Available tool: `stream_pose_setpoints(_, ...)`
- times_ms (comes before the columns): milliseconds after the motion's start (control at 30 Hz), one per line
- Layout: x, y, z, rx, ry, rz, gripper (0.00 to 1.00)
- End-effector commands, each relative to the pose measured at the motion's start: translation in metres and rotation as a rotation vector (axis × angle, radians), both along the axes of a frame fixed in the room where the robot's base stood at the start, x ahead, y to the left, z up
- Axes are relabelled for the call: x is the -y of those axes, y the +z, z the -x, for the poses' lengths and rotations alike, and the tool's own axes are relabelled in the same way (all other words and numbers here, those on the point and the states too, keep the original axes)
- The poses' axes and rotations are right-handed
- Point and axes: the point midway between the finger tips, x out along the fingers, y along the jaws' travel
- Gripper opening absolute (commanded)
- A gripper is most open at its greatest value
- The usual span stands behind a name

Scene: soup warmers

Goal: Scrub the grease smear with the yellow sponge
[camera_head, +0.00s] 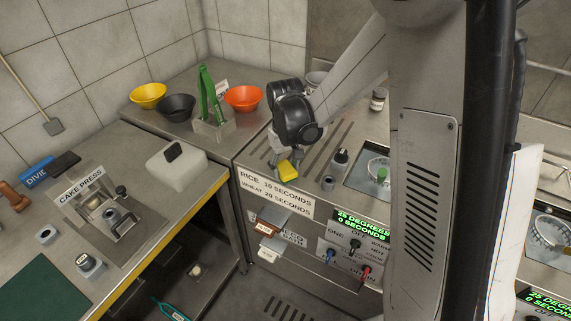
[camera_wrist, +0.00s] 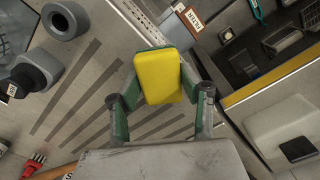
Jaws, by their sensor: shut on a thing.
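The yellow sponge (camera_wrist: 158,77) with a green side is between the fingers of my gripper (camera_wrist: 160,98) in the wrist view, and the gripper is shut on it. In the head view my gripper (camera_head: 285,160) is low over the left end of the soup warmer counter, with the sponge (camera_head: 289,167) at its tip near the front edge, above the rice and wheat label. I cannot tell whether the sponge touches the counter. Dark parallel stripes (camera_wrist: 72,85) run across the metal top beside the gripper; I cannot make out a distinct grease smear.
A grey ring (camera_head: 328,183), a dark-topped bottle (camera_head: 341,159) and a sunken basin (camera_head: 372,169) are right of the gripper. Green tongs (camera_head: 209,92) stand in a holder behind left, near an orange bowl (camera_head: 243,98). A white box (camera_head: 176,166) sits on the left counter.

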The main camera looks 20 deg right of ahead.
Motion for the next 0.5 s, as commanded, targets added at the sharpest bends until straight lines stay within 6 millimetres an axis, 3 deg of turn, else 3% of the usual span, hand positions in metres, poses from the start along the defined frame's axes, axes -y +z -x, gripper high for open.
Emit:
stream_pose_setpoints(167, 0.0, -0.024, -0.001, 0.0, 0.0, 0.0, 0.0)
stream_pose_setpoints(500, 0.016, -0.023, -0.022, 0.0, 0.008, 0.0, 0.0)
